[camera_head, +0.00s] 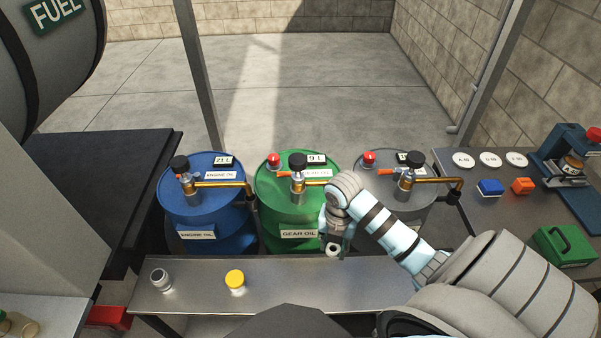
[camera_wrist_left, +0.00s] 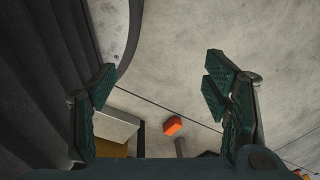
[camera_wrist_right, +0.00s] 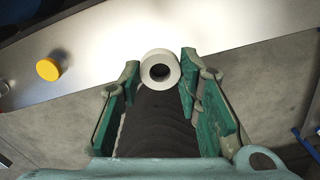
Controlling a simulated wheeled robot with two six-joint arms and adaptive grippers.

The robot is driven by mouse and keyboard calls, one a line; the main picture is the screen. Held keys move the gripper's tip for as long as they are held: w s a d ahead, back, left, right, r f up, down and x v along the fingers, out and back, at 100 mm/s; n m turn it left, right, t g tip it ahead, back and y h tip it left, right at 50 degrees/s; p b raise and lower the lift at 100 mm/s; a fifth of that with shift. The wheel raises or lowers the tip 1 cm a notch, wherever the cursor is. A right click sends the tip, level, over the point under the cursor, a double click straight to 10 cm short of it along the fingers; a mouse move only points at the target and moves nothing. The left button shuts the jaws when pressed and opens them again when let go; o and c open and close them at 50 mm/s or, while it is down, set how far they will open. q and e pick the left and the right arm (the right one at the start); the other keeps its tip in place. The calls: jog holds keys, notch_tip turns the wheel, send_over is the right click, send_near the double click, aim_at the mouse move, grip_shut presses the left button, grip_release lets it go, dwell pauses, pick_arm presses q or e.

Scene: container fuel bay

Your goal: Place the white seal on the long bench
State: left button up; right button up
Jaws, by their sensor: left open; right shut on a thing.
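The white seal (camera_head: 333,250) is a small thick white ring with a dark hole. My right gripper (camera_head: 336,240) is shut on it, in front of the green drum and close to the far edge of the long bench (camera_head: 190,290). In the right wrist view the seal (camera_wrist_right: 160,55) sits between the fingertips, overlapping the edge of the bright bench top (camera_wrist_right: 110,45). I cannot tell its exact height over the bench. A dark ribbed shape shows between the fingers. My left gripper (camera_wrist_left: 158,88) shows only in the left wrist view, open and empty.
A yellow-capped jar (camera_head: 235,281) and a grey-white jar (camera_head: 161,281) stand on the long bench. Blue (camera_head: 208,225), green (camera_head: 290,215) and grey (camera_head: 390,195) drums with taps stand behind it. A side table (camera_head: 480,215) with blocks is at right. The bench right of the yellow cap looks clear.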

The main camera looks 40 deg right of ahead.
jog(key=shift+s+d+f+n, duration=0.15)
jog(key=shift+s+d+n, duration=0.05)
jog(key=shift+s, duration=0.2)
jog(key=shift+s+d+f+n, duration=0.1)
jog(key=shift+s+d+n, duration=0.1)
jog(key=shift+s, duration=0.2)
jog(key=shift+w+a+f+b, duration=0.15)
jog(key=shift+f+b, duration=0.35)
jog(key=shift+f, duration=0.45)
jog(key=b, duration=0.4)
send_near(329, 283)
notch_tip(329, 283, down, 7)
jog(key=b, duration=0.3)
jog(key=shift+w+r+b, duration=0.15)
jog(key=shift+r+b, duration=0.05)
jog(key=shift+b, duration=0.1)
jog(key=shift+f, duration=0.15)
pick_arm(q)
notch_tip(329, 283, down, 9)
jog(key=shift+w+r, duration=0.15)
jog(key=shift+w, duration=0.15)
pick_arm(e)
jog(key=o, duration=0.9)
pick_arm(q)
jog(key=shift+a, duration=0.1)
